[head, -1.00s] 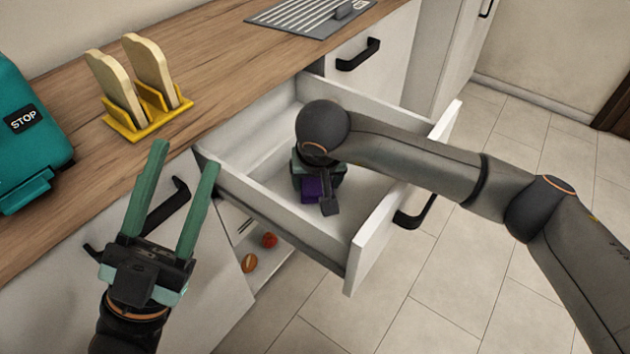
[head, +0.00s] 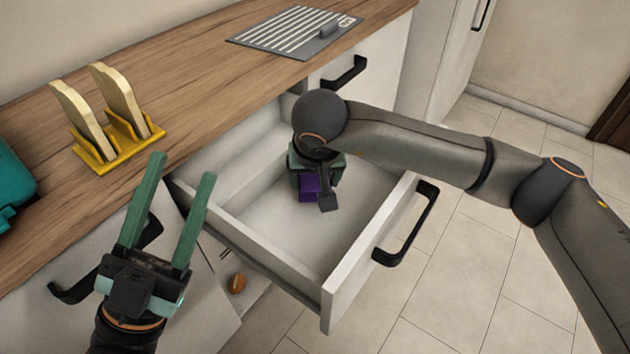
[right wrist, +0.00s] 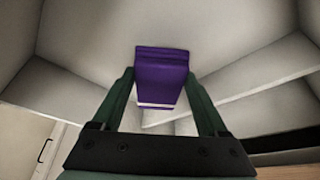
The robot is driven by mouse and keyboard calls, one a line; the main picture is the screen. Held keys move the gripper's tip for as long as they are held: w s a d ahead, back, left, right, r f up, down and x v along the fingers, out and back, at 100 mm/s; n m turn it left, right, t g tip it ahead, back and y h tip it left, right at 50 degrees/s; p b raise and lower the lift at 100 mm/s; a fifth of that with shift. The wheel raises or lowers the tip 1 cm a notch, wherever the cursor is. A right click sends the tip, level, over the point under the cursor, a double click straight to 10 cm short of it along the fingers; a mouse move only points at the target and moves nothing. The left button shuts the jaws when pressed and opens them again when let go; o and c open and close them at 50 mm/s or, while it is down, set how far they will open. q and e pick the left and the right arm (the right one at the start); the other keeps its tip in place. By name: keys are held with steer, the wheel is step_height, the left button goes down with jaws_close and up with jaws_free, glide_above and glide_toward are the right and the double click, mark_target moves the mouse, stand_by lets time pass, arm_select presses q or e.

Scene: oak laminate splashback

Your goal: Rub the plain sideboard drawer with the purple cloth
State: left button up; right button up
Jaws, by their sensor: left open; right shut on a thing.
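The plain sideboard drawer (head: 262,232) stands pulled out, its white interior bare apart from my right gripper and the cloth. My right gripper (head: 312,190) reaches down inside the drawer, shut on the purple cloth (head: 309,186). In the right wrist view the folded cloth (right wrist: 161,77) sits between the green fingers of the gripper (right wrist: 162,95), with drawer walls around it. I cannot tell whether the cloth touches the drawer floor. My left gripper (head: 178,195) is open and empty, left of the drawer and in front of the cabinet.
A yellow rack (head: 122,150) holding bread-like slices stands on the wooden worktop (head: 190,88). A teal box (head: 12,185) is at the far left. A striped grey board (head: 295,32) lies at the back. An orange-brown round item (head: 237,283) shows below the drawer. Floor at right is clear.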

steer(key=shift+r, duration=0.3)
steer(key=shift+r+p, duration=0.45)
steer(key=shift+r, duration=0.05)
steer(key=shift+r+p, duration=0.4)
steer(key=shift+r, duration=0.8)
steer(key=shift+r+p, duration=0.3)
steer(key=shift+p, duration=0.1)
arm_select(q)
steer(key=w+f+n+g+y, duration=0.1)
steer(key=w+f+n+y, duration=0.2)
steer(key=f, duration=0.4)
steer(key=w+a+f+n+g+y, duration=0.1)
steer(key=w+f+n+g+y, duration=0.1)
steer(key=f+y, duration=0.4)
steer(key=shift+w+a+f+n, duration=0.2)
steer(key=shift+w+f+n, duration=0.4)
steer(key=shift+w+n, duration=0.3)
steer(key=shift+r, duration=0.15)
